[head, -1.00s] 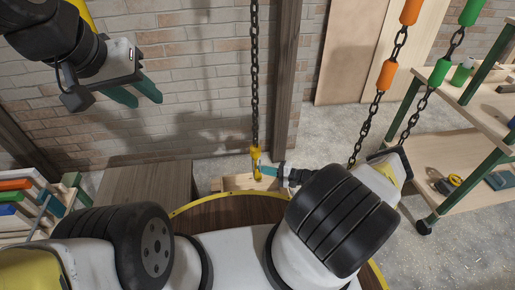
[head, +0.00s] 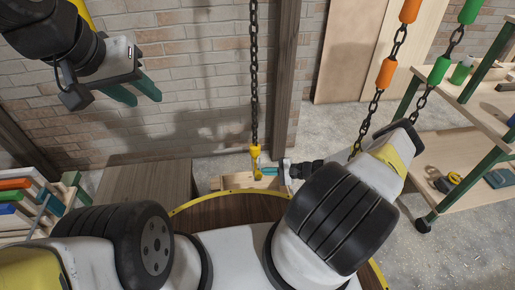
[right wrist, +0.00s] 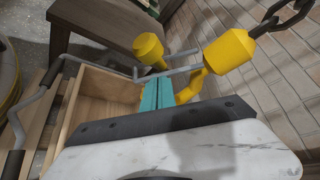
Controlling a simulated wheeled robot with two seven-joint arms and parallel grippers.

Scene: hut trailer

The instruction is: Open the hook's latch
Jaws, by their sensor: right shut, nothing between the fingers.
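The yellow hook (head: 256,158) hangs on a dark chain in the middle of the head view. In the right wrist view the hook (right wrist: 229,50) shows its thick top, a lower curve and a rounded yellow end at left. The grey latch (right wrist: 168,71) spans between top and rounded end. My right gripper (head: 268,171) is shut, its teal fingers just right of the hook's lower part. In the wrist view the fingertips (right wrist: 155,92) overlap the hook's curve, just below the latch; contact is unclear. My left gripper (head: 136,92) is open and empty, far left of the hook.
A wooden box (right wrist: 95,105) lies below the hook. A round wooden top with a yellow rim (head: 225,197) is in front. Chains with orange and green sleeves (head: 387,74) hang at right beside a shelf (head: 460,160). A brick wall stands behind.

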